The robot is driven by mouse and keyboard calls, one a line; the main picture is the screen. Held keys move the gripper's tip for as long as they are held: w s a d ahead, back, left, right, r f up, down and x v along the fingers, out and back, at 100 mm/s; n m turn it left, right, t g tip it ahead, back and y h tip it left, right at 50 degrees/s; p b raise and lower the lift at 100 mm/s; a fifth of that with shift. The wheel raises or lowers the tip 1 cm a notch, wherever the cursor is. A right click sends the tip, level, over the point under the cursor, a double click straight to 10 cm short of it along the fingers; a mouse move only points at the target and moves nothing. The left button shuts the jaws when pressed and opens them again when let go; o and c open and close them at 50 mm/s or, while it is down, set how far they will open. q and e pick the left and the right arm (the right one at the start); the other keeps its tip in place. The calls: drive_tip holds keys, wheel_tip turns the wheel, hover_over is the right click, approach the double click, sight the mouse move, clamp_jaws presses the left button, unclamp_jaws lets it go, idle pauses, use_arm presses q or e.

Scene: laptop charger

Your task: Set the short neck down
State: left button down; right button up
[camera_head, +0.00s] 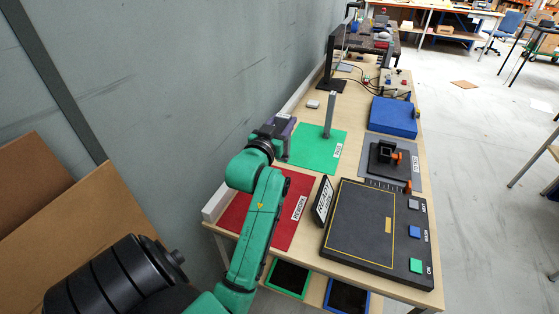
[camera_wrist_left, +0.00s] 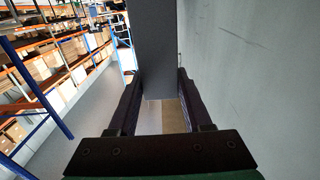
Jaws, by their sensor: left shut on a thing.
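My left gripper (camera_head: 284,127) is shut on the short neck, a plain grey bar (camera_wrist_left: 165,50) that stands between its fingers in the left wrist view. In the head view the gripper is over the left part of the table, near the back edge of the red mat (camera_head: 235,217) and the left edge of the green mat (camera_head: 305,148). The held piece is mostly hidden there by the gripper and arm. Another upright grey post (camera_head: 329,113) stands on the green mat, apart from the gripper. My right gripper is not in view.
A large black station (camera_head: 350,222) with coloured buttons fills the front right of the table. Behind it are a dark fixture (camera_head: 384,157) with orange knobs and a blue box (camera_head: 393,117). A black monitor (camera_head: 334,65) stands farther back. The grey wall runs along the left.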

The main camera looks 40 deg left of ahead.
use_arm(q)
hover_over(283, 160)
drive_tip(key=f, duration=0.6)
drive_tip(key=shift+w+a+f, duration=0.15)
drive_tip(key=shift+w+a, duration=0.05)
drive_tip(key=shift+a, duration=0.15)
wheel_tip(283, 160, down, 8)
drive_tip(key=shift+w+r+b, duration=0.15)
drive_tip(key=shift+r+b, duration=0.05)
drive_tip(key=shift+b, duration=0.15)
drive_tip(key=shift+a, duration=0.1)
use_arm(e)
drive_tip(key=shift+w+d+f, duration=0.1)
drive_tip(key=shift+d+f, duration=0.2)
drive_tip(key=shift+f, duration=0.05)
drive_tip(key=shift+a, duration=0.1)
use_arm(q)
drive_tip(key=shift+c, duration=1.7)
unclamp_jaws()
drive_tip(key=shift+f, duration=0.1)
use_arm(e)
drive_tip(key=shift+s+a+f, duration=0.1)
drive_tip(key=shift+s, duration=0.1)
